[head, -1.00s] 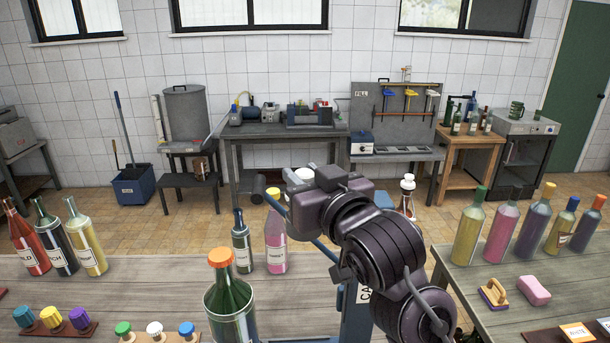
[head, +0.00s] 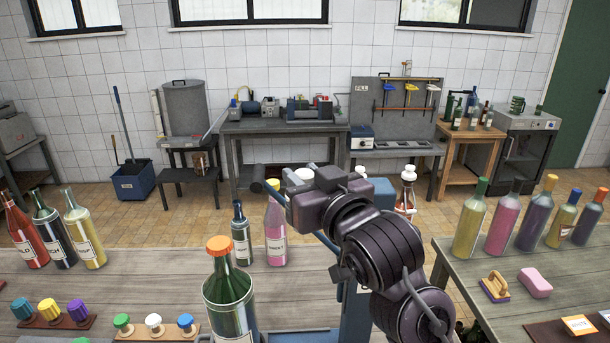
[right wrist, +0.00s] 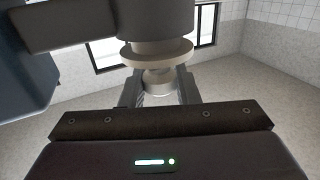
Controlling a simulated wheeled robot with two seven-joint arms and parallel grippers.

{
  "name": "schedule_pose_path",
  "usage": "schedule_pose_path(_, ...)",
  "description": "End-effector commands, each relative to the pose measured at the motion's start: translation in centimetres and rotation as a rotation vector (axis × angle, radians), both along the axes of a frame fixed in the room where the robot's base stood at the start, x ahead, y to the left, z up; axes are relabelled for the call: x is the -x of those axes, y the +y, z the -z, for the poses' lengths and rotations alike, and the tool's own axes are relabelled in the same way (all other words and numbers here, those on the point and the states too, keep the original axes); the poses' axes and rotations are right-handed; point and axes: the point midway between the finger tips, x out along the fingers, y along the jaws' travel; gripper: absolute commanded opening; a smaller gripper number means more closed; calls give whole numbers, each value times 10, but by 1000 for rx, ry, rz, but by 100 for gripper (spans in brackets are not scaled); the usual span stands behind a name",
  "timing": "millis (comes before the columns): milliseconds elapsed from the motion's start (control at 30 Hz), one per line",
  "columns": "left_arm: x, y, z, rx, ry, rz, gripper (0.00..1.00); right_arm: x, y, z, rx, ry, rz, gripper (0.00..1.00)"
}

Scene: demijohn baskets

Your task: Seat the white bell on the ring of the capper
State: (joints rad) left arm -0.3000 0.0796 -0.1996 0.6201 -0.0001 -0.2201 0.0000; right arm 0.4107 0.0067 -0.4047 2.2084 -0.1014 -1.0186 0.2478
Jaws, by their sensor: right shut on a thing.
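My right gripper (right wrist: 161,88) is shut on the white bell (right wrist: 157,54). In the right wrist view the bell's narrow lower part sits between the fingers, with its wide rim above. A grey cylinder (right wrist: 155,22) of the capper is directly over the rim. I cannot tell whether they touch. In the head view the right gripper body (head: 335,190) is in front of the blue capper (head: 357,308) and hides its head and the held bell. My left gripper is not in view.
A green bottle with an orange cap (head: 226,290) stands left of the capper. A dark bottle (head: 241,235) and a pink bottle (head: 276,232) stand behind it. A rack (head: 165,332) of coloured pieces is at the front left. The right table (head: 560,303) holds several bottles.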

Motion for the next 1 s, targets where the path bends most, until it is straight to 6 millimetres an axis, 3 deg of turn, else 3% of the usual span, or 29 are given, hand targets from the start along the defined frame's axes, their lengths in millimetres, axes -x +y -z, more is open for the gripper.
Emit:
schedule_pose_path(467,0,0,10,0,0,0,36,0,0,13,0,-1,0,0)
schedule_pose_path(500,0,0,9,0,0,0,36,0,0,12,0,-1,0,31)
schedule_pose_path(667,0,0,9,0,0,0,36,0,0,12,0,-1,0,52)
schedule_pose_path(1000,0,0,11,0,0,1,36,3,-1,13,-1,0,0,54)
